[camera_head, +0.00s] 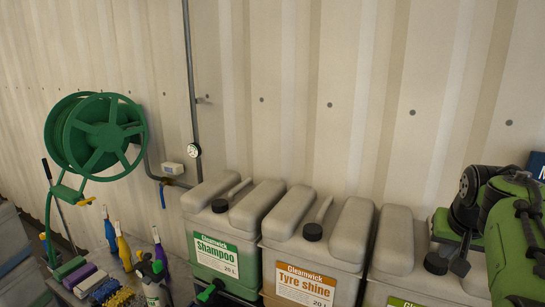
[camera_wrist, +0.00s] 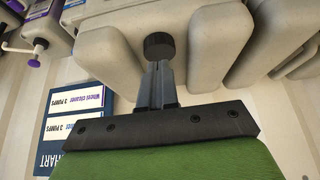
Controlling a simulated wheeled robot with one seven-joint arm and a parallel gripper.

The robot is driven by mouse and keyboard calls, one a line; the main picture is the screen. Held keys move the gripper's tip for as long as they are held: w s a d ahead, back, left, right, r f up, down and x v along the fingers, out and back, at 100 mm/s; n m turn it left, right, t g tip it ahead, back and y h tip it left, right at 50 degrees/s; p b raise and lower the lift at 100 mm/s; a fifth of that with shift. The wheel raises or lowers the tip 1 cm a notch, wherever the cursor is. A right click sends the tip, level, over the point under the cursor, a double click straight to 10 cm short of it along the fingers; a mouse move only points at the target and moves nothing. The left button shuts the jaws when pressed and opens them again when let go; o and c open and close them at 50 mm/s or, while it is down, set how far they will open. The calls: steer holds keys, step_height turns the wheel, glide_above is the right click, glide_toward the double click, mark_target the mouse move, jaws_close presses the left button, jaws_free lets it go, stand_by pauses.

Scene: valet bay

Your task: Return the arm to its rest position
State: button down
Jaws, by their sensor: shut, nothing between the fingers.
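My arm (camera_head: 512,225), green and black, reaches in at the right edge of the head view. In the wrist view my gripper (camera_wrist: 159,85) has its two dark fingers together with nothing between them. The fingertips are close to the black cap (camera_wrist: 159,46) of a grey canister (camera_wrist: 112,48); I cannot tell whether they touch it. In the head view the same area shows as the black cap (camera_head: 436,263) of the rightmost grey canister (camera_head: 398,240), just left of my arm. My arm hides part of that canister.
A Shampoo canister (camera_head: 262,201) and a Tyre shine canister (camera_head: 352,228) stand in a row left of my arm. A green hose reel (camera_head: 103,133) hangs on the corrugated wall (camera_head: 300,95). Brushes and bottles stand at lower left. A chart (camera_wrist: 75,115) shows in the wrist view.

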steer(key=s+a+f+n+y+b, duration=0.2)
steer(key=s+a+f+b, duration=0.35)
steer(key=s+a, duration=0.6)
steer(key=s+a+f+n+b, duration=0.3)
steer(key=s+a+f, duration=0.5)
steer(key=s+f, duration=0.4)
steer(key=shift+s+a+y, duration=0.3)
steer(key=shift+s+a, duration=0.05)
